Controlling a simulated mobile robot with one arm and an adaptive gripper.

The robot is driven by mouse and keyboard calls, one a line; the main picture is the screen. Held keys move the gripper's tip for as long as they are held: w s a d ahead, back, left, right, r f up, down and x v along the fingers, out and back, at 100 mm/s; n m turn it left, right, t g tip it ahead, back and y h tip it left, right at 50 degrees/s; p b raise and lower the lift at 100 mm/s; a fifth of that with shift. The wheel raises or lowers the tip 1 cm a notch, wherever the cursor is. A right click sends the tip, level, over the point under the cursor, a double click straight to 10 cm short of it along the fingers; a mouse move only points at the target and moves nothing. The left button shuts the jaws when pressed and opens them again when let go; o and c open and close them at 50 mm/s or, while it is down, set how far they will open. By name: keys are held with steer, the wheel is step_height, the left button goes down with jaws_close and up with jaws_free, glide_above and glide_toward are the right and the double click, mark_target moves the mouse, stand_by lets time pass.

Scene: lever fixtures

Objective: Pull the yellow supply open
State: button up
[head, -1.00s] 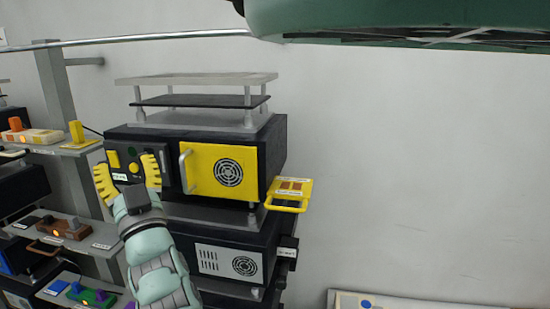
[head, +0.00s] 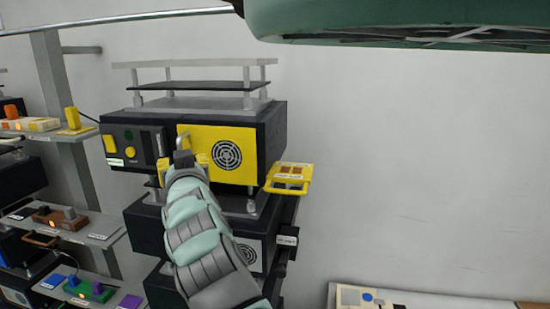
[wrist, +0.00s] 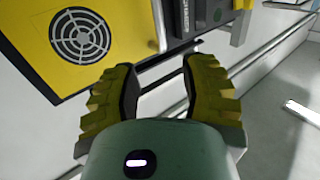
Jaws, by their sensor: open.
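The yellow supply is a black box with a yellow front panel (head: 235,160) and a round fan grille. Its panel looks closed against the box. A grey upright handle (head: 183,142) stands at the panel's left side, its lower part hidden by my gripper (head: 183,164). My gripper is open, its yellow fingers at either side of the handle in the head view. In the wrist view the yellow panel (wrist: 40,75) is at upper left. The handle (wrist: 158,25) shows ahead of the gap in my gripper (wrist: 160,70), apparently not gripped; contact cannot be told.
A black control panel (head: 133,145) with yellow switches is left of the yellow panel. A yellow looped bracket (head: 288,178) projects at the right. Another black unit (head: 253,247) sits below. Shelves with coloured levers (head: 75,225) stand at left. The wall at right is clear.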

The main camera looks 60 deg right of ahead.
mark_target(180, 148)
steer(key=shift+b+x, duration=2.4)
steer(key=shift+x, duration=3)
steer(key=shift+a, duration=0.1)
jaws_close()
